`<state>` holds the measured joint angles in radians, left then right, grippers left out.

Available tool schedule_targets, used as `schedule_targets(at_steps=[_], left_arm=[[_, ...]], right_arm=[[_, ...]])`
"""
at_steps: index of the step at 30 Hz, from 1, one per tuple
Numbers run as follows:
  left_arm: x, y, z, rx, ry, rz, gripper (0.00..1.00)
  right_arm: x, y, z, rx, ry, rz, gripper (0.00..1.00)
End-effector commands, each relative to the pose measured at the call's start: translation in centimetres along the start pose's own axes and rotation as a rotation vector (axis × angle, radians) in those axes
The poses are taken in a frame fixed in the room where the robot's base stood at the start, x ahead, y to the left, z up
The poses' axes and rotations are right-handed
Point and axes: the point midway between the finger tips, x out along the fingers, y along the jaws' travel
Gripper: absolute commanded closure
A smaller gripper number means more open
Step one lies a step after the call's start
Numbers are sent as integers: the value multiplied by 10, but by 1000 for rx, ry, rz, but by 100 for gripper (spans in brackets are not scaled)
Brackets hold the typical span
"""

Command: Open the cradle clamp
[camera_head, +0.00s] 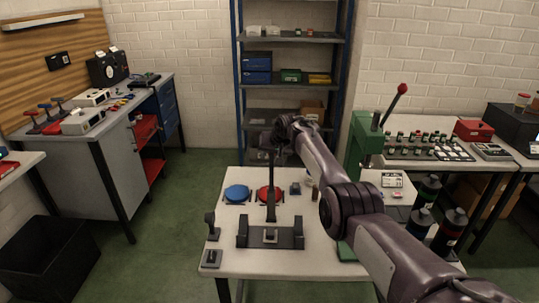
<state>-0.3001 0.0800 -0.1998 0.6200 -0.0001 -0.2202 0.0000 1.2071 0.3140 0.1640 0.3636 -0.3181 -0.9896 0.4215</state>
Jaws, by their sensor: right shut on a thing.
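The cradle (289,238) is a dark block with raised ends near the front middle of the white table in the head view. Its clamp arm (271,202) is a dark bar that stands upright from the middle of the cradle. My right arm comes in from the lower right and bends over the table. My right gripper (269,150) is at the top end of the clamp arm and is shut on it; the fingers are small and dark, so the exact contact is hard to see. My left gripper is not in view.
A blue round piece (237,193) and a red round piece (263,193) lie behind the cradle. Small dark fixtures (211,258) stand at the table's left edge. A green press (362,150) and dark bottles (449,230) are on the right. A blue shelf rack (240,100) stands behind.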

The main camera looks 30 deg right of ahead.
Motion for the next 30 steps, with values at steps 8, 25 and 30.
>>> schedule_targets(at_steps=[8,25,30], left_arm=[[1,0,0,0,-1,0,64],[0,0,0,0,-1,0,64],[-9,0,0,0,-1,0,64]], right_arm=[[7,4,9,-1,-20,8,100],[6,4,8,0,-19,8,54],[-1,3,4,0,-17,7,54]])
